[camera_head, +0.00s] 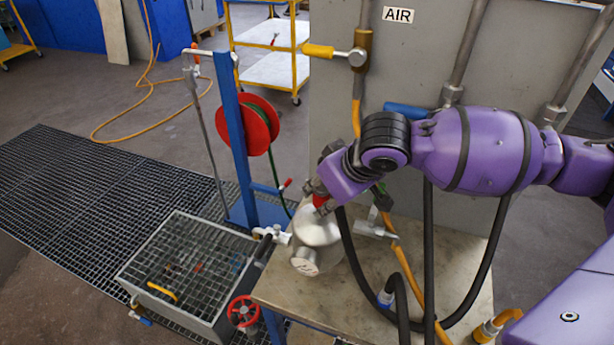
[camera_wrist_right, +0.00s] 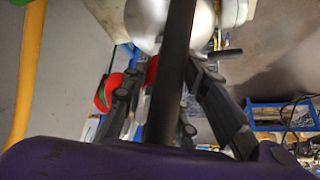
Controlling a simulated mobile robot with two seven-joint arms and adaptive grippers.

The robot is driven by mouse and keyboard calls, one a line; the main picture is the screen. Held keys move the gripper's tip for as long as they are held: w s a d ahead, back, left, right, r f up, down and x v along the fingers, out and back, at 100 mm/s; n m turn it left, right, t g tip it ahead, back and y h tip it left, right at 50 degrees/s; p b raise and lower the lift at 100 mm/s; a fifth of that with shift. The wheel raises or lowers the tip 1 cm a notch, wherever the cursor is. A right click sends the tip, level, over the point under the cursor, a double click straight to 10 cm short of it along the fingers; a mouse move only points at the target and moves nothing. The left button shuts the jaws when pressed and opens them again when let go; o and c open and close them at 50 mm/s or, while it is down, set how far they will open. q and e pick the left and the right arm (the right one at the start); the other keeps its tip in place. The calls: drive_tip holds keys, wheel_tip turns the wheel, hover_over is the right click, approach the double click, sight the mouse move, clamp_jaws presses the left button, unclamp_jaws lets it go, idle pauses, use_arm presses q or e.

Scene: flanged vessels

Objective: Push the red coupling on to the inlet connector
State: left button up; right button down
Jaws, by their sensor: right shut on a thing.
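The red coupling (camera_head: 319,200) is between the fingers of my right gripper (camera_head: 318,203), right above the silver flanged vessel (camera_head: 316,232) on the bench. My right gripper is shut on the coupling. In the right wrist view a red part of the coupling (camera_wrist_right: 151,72) shows between the dark fingers, close to the vessel (camera_wrist_right: 150,22). A black hose crosses in front and hides much of the coupling. The inlet connector is hidden by the gripper and hose, so I cannot tell whether the coupling touches it. My left gripper is not in view.
The bench top (camera_head: 455,262) carries the vessel and side valves. Black hoses and an orange hose (camera_head: 408,275) hang by my right arm. A grey panel (camera_head: 420,80) stands behind. A blue post with a red reel (camera_head: 250,125) and a grated sump (camera_head: 190,262) are at left.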

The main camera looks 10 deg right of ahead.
drive_tip(key=shift+f, duration=1.05)
drive_tip(key=c, duration=1.3)
unclamp_jaws()
drive_tip(key=shift+f, duration=0.1)
drive_tip(key=shift+c, duration=0.2)
drive_tip(key=shift+s, duration=0.1)
